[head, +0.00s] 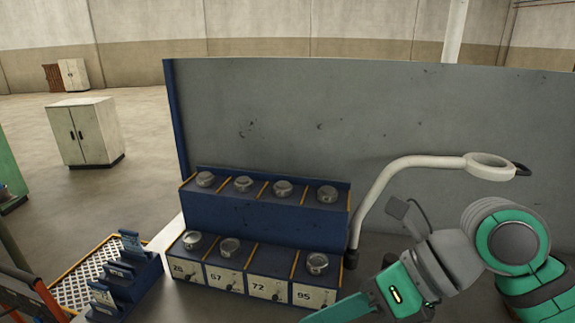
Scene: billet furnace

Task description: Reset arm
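My arm, green and grey, reaches in from the lower right of the head view. My gripper (347,308) is at the bottom edge, pointing left, in front of the lower right end of a blue rack (262,222). One long green part of it shows and the rest is cut off by the picture edge. I cannot tell whether it is open or shut, and no held object shows.
The two-step rack bears several round metal pieces (327,194); the lower step's 72 place (269,259) is empty. A white lamp arm (378,190) curves behind my arm. A blue holder (127,285) and yellow-edged tray (77,272) are left. A grey panel (370,115) stands behind.

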